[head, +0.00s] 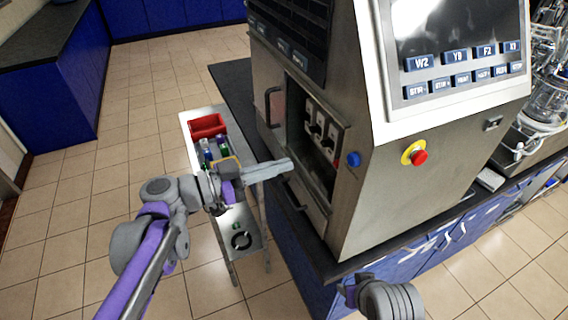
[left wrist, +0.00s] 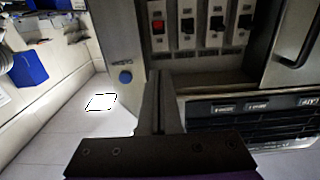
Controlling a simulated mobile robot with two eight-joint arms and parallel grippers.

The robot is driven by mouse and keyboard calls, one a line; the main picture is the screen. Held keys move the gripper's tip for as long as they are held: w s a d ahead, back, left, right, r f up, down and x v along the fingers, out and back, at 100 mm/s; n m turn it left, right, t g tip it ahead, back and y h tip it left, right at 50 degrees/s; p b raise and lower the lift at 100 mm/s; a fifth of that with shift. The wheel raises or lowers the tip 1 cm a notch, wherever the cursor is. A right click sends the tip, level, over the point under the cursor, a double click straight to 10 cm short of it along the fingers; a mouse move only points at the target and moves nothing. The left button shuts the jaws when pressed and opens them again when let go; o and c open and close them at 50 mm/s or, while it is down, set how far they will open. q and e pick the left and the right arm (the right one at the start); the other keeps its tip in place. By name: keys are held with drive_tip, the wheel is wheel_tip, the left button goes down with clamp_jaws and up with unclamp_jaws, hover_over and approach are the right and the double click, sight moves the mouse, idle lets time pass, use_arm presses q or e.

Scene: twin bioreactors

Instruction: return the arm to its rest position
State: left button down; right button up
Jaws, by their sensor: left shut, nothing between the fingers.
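My left gripper (head: 284,166) reaches in from the left in the head view, its fingers shut and empty, pointing right toward the open side compartment of the bioreactor cabinet (head: 385,200). In the left wrist view the shut fingers (left wrist: 160,88) stand in front of the compartment with its row of switches (left wrist: 187,25), one of them red. I cannot tell the exact gap between fingertips and cabinet. A grey part of my right arm shows at the bottom of the head view, but its gripper fingers are not visible.
A narrow steel cart (head: 247,212) stands below my left gripper, with a red bin (head: 207,126) and several small items. An open door with a handle (head: 272,106) sits at the compartment. A red emergency button (head: 419,158) and a blue knob (head: 353,159) project from the cabinet. Tiled floor is clear at left.

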idle(0.3)
use_arm(q)
drive_tip(key=s+a+f+n+g+y, duration=0.1)
drive_tip(key=s+a+f+n+y, duration=0.3)
drive_tip(key=f, duration=0.4)
drive_tip(key=s+a+f+n+y, duration=0.2)
drive_tip(key=s+f+n+y, duration=0.1)
drive_tip(key=s+f+y, duration=0.3)
drive_tip(key=s+a+f+n+y, duration=0.3)
drive_tip(key=a+f, duration=0.1)
drive_tip(key=a, duration=0.3)
drive_tip(key=s+a+f+n+y, duration=0.3)
drive_tip(key=a+f+n, duration=0.1)
drive_tip(key=a+f, duration=0.1)
drive_tip(key=shift+a+f+t+y, duration=0.3)
drive_tip(key=shift+a+t+y, duration=0.1)
drive_tip(key=shift+a, duration=0.5)
